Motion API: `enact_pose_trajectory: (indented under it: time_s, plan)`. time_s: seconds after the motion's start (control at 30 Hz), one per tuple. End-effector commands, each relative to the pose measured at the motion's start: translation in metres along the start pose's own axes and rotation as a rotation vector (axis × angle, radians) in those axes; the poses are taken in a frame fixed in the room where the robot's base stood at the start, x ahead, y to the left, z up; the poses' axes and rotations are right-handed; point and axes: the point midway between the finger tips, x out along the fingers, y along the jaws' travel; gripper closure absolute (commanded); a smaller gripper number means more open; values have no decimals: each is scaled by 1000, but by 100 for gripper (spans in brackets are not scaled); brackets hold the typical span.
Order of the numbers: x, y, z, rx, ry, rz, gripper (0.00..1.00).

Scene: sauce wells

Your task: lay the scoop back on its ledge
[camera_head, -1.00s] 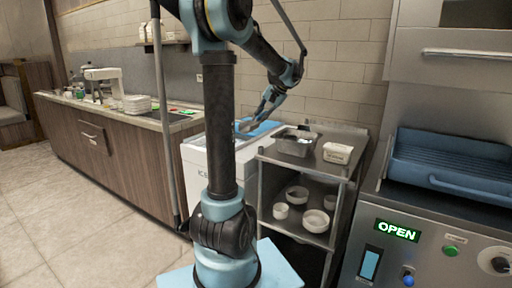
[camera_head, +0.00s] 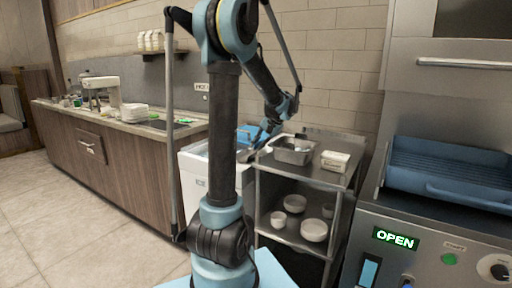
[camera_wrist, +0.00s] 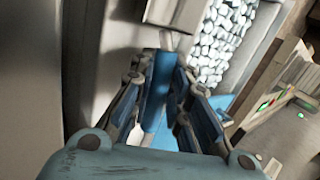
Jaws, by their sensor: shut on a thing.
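My gripper (camera_wrist: 160,92) is shut on the blue handle (camera_wrist: 157,100) of the scoop, which lies between its fingers in the wrist view. The scoop's metal head (camera_wrist: 175,12) is at the top edge of that view, partly cut off, beside a bed of ice cubes (camera_wrist: 222,42). In the head view my gripper (camera_head: 266,131) is low at the opening of the white ice chest (camera_head: 195,185), left of the metal cart. The scoop is too small there to make out surely. I cannot tell which surface is the ledge.
A steel cart (camera_head: 262,178) holds a metal pan (camera_head: 293,150) and a white tub (camera_head: 334,160) on top, with several bowls below. The chest's blue lid (camera_head: 250,134) is close to my gripper. A machine with a blue tray (camera_head: 448,170) stands at right.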

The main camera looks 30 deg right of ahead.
Motion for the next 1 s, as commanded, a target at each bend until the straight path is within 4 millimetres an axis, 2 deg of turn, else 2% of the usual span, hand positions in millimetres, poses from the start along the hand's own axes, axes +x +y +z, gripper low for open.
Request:
enact_pose_trajectory:
  time_s: [0.1, 0.13, 0.2, 0.63, 0.77, 1.0]
  plan:
    - [0, 0, 0, 0, 0, 0, 100]
    - [0, 0, 0, 0, 0, 0, 77]
    - [0, 0, 0, 1, 0, 0, 64]
    - [-6, 0, 0, 2, 1, 0, 64]
    - [-22, 0, 0, 3, 1, 0, 64]
    - [-69, 1, 0, 4, 2, 0, 64]
